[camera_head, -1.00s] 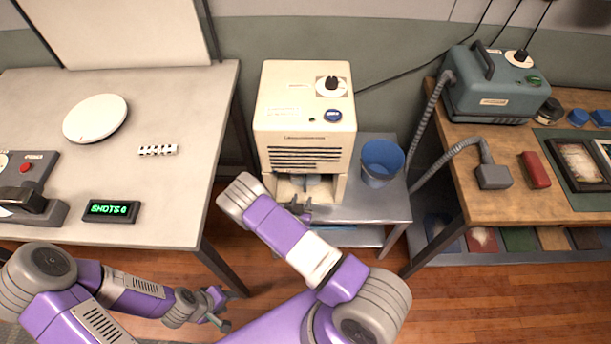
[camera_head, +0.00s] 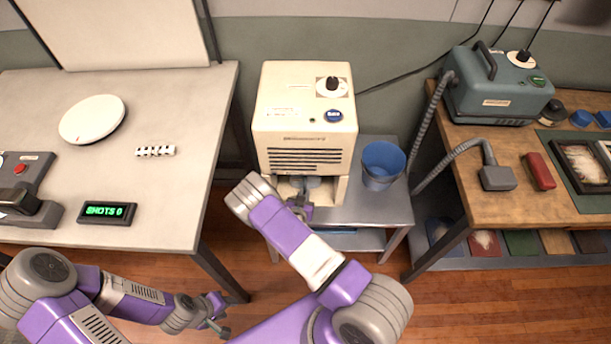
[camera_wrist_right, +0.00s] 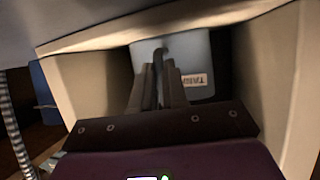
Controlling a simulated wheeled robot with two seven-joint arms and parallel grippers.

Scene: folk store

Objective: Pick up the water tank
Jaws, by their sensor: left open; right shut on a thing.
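The water tank (camera_wrist_right: 198,52) is a pale blue-grey container with a small label, inside the lower opening of the cream machine (camera_head: 305,112). Only a little of the tank (camera_head: 314,183) shows in the head view. My right gripper (camera_wrist_right: 160,60) is in front of the tank, its dark fingers shut on a part at the tank's front, seemingly its handle. The fingers hide much of that part. In the head view my right gripper (camera_head: 300,192) is at the machine's opening. My left gripper (camera_head: 220,316) is open and empty, low beside the left table.
The machine's side walls closely flank the tank. A blue bucket (camera_head: 382,164) stands right of the machine on the metal stand (camera_head: 385,207). The left table (camera_head: 180,85) and the wooden bench (camera_head: 465,195) flank the stand. A grey hose (camera_head: 432,125) hangs between stand and bench.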

